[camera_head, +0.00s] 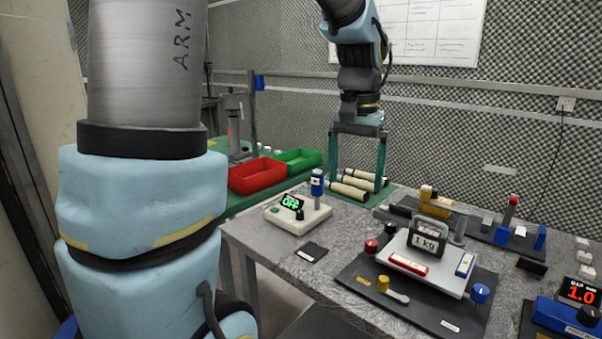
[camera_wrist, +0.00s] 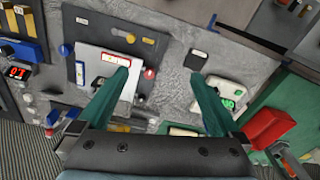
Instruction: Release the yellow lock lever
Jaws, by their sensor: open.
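The yellow lock lever (camera_head: 384,283) is a yellow knob with a short grey bar, on the near edge of a dark panel (camera_head: 350,275). It also shows in the wrist view (camera_wrist: 130,38), beyond my fingertips. On the panel, a white block (camera_head: 440,281) carries a 1 kg weight (camera_head: 427,243) with a handle. My gripper (camera_head: 357,178) is open, its teal fingers pointing down over the back of the table, well apart from the lever. In the wrist view my gripper (camera_wrist: 160,75) has nothing between its fingertips.
A red knob (camera_head: 371,247) and a blue knob (camera_head: 480,293) flank the white block. Left of the panel stands a white device (camera_head: 297,218) reading OFF. Cream cylinders (camera_head: 352,188) lie below my gripper. A red bin (camera_head: 257,176) stands at the left. A red display (camera_head: 581,291) is at the right.

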